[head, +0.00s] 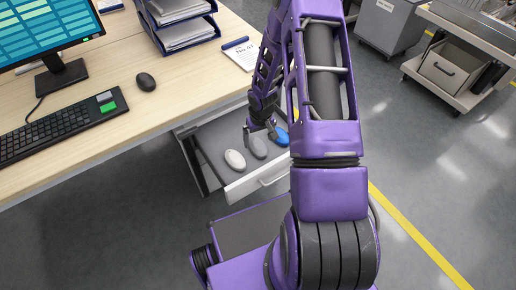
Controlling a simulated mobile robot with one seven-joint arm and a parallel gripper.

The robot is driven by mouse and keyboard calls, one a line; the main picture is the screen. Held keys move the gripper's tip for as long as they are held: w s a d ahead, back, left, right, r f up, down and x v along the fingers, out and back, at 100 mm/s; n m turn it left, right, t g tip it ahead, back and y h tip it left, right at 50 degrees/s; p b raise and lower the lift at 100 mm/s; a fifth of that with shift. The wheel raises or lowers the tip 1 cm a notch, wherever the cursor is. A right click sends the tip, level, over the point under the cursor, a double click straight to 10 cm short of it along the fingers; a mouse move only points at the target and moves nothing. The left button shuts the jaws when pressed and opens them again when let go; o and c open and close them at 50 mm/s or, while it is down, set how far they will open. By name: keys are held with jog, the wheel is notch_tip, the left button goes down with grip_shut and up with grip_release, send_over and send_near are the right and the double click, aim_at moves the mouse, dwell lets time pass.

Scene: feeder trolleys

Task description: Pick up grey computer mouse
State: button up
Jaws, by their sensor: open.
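A grey computer mouse (257,149) lies in the open desk drawer (213,143), between a white mouse (235,160) on its left and a blue mouse (282,135) on its right. My gripper (258,133) is over the drawer, at the far end of the grey mouse, with its jaws open. The fingers overlap the mouse's upper end in the picture, and I cannot tell whether they touch it. My arm hides part of the drawer's right side.
A black mouse (146,81), a keyboard (62,124), a monitor (45,35), a notepad (241,55) and a paper tray (180,22) stand on the desk (160,108). The drawer's front wall and handle (274,180) face my body. A trolley (450,70) stands at the upper right.

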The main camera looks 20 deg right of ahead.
aim_at(258, 145)
jog(key=f, duration=0.2)
jog(key=w+f+b, duration=0.1)
jog(key=f, duration=0.2)
jog(key=shift+d+f, duration=0.1)
jog(key=shift+d, duration=0.05)
jog(key=c, duration=1.3)
